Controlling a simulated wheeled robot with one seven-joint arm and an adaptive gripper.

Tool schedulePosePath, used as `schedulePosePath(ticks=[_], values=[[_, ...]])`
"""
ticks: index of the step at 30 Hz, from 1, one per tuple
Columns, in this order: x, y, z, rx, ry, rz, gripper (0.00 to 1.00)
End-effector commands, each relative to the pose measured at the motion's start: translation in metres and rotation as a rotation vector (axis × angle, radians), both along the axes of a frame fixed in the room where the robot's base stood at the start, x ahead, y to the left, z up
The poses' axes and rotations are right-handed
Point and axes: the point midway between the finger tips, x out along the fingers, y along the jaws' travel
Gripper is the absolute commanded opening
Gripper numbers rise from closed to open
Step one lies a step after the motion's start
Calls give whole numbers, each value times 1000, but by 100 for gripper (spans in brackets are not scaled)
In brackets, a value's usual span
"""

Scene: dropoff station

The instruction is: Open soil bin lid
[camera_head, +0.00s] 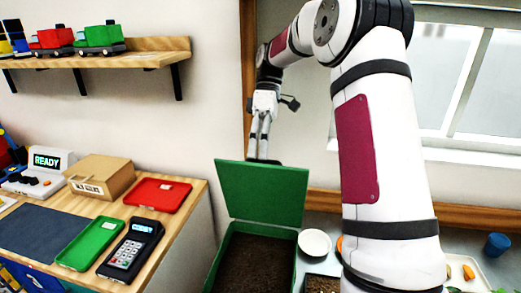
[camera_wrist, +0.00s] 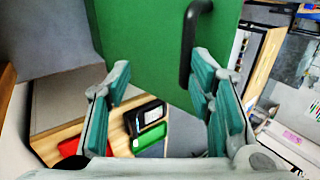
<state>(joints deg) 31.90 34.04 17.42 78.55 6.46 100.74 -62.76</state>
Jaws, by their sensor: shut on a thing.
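The green soil bin (camera_head: 227,265) stands at the bottom middle of the head view, with dark soil (camera_head: 252,265) showing inside. Its green lid (camera_head: 262,195) stands raised, nearly upright, at the far side of the opening. My gripper (camera_head: 263,150) is at the lid's top edge, pointing down, and is shut on the lid's handle. In the wrist view the lid (camera_wrist: 145,45) fills the top middle, and the black handle (camera_wrist: 187,45) shows near the right finger. The exact contact between fingers and handle is unclear.
A wooden counter (camera_head: 180,222) at left holds a red tray (camera_head: 157,192), green tray (camera_head: 90,243), card terminal (camera_head: 131,248) and cardboard box (camera_head: 101,176). A white bowl (camera_head: 314,242) sits right of the bin. A shelf (camera_head: 150,52) with toy trucks is above left.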

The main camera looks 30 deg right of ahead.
Motion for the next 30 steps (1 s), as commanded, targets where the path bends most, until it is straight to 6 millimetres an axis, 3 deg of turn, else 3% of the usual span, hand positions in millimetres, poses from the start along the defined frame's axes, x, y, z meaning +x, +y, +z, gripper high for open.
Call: schedulePosePath(ticks=[1, 3, 4, 5, 8, 23, 30], values=[[2, -7, -15, -15, 4, -9, 0], [2, -7, -15, -15, 4, -9, 0], [2, -7, -15, -15, 4, -9, 44], [2, -7, -15, -15, 4, -9, 37], [2, -7, -14, -14, 4, -8, 47], [3, -6, -12, -14, -1, -5, 43], [13, -14, 5, -15, -3, -6, 30]])
